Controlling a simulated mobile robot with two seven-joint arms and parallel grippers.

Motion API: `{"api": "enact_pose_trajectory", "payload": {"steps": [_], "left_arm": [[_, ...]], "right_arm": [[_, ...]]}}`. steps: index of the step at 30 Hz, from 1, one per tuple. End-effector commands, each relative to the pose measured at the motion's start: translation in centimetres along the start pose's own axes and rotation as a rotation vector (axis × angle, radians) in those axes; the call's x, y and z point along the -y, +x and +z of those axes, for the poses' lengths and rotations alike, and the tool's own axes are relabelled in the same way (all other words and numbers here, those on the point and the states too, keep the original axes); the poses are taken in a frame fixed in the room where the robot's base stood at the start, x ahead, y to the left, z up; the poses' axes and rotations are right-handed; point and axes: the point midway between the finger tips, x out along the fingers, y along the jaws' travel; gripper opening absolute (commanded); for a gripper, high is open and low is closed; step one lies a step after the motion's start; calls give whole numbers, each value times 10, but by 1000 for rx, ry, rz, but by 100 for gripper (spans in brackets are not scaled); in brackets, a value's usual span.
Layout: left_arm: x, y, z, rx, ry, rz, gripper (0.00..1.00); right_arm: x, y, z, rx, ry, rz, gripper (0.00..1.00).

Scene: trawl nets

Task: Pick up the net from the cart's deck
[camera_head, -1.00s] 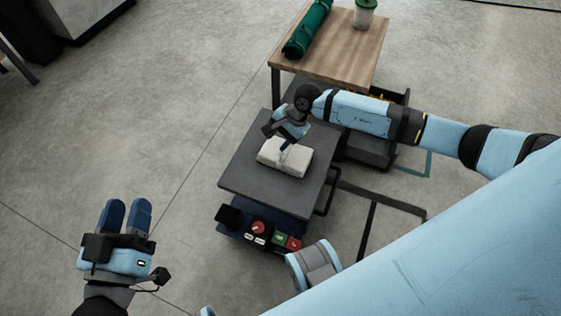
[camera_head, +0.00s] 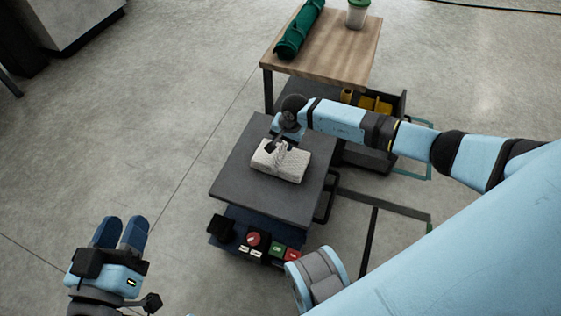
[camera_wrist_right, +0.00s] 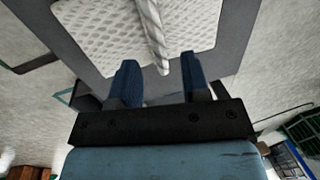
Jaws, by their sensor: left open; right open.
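The net (camera_head: 292,164) is a white, folded, meshed bundle lying on the dark grey deck (camera_head: 240,185) of the cart. In the right wrist view the net (camera_wrist_right: 105,35) fills the top, with a thick twisted white rope (camera_wrist_right: 153,30) across it. My right gripper (camera_head: 278,142) is at the net's far side in the head view. In the wrist view its two blue fingers (camera_wrist_right: 158,80) are apart, with the rope's end between or just beyond them; I cannot tell whether they touch it. My left gripper (camera_head: 121,232) is open and empty over the floor at the lower left.
A wooden-topped table (camera_head: 335,42) behind the cart holds a green roll (camera_head: 299,30) and a lidded cup (camera_head: 357,14). A dark bin with yellow items (camera_head: 374,104) sits beside it. The cart's front has a red button (camera_head: 254,239). Floor left of the cart is clear.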

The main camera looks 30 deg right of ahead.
Motion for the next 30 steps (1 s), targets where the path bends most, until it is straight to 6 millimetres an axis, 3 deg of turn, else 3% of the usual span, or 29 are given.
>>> {"api": "enact_pose_trajectory", "payload": {"steps": [2,6,15,21,30], "left_arm": [[3,1,17,36,1,5,43],[6,4,15,21,41,6,43],[7,4,12,16,53,6,43],[7,4,12,16,53,6,43],[7,4,13,16,52,5,43]], "right_arm": [[-1,20,-1,3,3,1,43],[0,34,-2,1,2,0,43],[0,35,-3,0,1,1,43],[0,35,-2,0,1,0,0],[1,35,-3,0,1,-1,0]]}}
